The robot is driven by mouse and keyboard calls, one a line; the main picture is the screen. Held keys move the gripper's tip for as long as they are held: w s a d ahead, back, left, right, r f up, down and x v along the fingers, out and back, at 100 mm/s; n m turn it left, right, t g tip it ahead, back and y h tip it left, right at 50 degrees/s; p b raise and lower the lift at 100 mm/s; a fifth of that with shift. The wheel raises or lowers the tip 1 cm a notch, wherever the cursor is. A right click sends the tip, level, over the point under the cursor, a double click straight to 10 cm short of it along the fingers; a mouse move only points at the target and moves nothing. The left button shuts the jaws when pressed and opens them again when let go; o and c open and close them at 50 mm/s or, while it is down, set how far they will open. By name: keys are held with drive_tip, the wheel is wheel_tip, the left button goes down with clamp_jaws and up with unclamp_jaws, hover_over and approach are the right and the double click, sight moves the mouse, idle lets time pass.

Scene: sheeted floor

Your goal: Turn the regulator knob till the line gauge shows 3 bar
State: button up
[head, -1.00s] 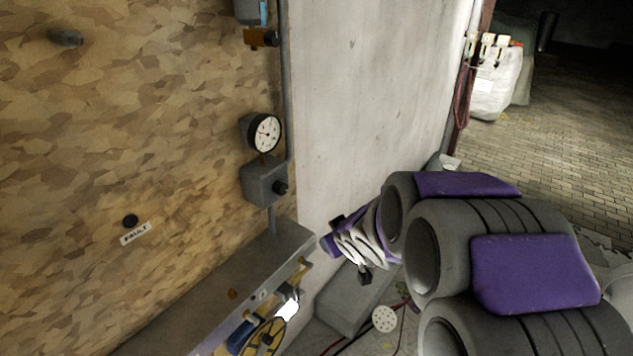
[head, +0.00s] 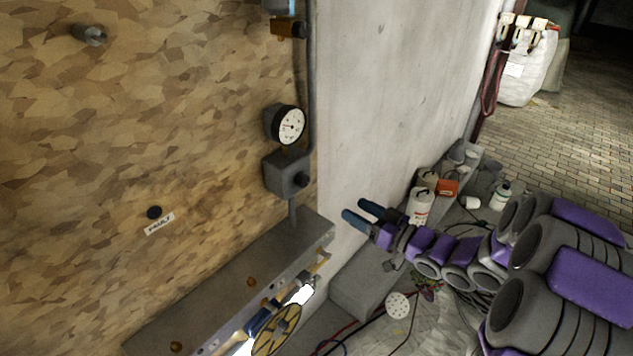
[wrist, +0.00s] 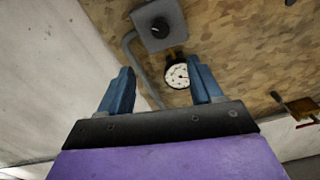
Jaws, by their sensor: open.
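The line gauge (head: 291,125) is a round white dial with a black rim on the wooden board, near its right edge. Its reading is too small to tell. Below it a grey regulator box (head: 284,175) carries a dark round knob (head: 302,180). My gripper (head: 363,216) is open and empty, right of and below the knob, in front of the pale wall and apart from the box. In the wrist view the gauge (wrist: 177,76) shows between my open blue fingers (wrist: 160,88), and the knob (wrist: 159,27) lies above them, upside down.
A grey ledge (head: 228,284) runs below the box, with a yellow spoked wheel (head: 277,330) under it. A FAULT label (head: 159,223) is on the board at left. The space before the knob is clear.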

sight(306, 182)
drive_tip(key=x, duration=1.6)
drive_tip(key=shift+w+a, duration=0.2)
drive_tip(key=shift+a, duration=0.2)
drive_tip(key=shift+c, duration=0.2)
drive_tip(key=c, duration=1)
drive_tip(key=shift+d+r+m+p, duration=0.1)
drive_tip(key=shift+r+m+p, duration=0.3)
drive_tip(key=shift+p, duration=0.85)
drive_tip(key=shift+f+m+p, duration=0.25)
drive_tip(key=shift+m+p, duration=0.15)
drive_tip(key=shift+p, duration=0.2)
drive_tip(key=shift+f, duration=0.1)
drive_tip(key=o, duration=1)
drive_tip(key=shift+o, duration=0.2)
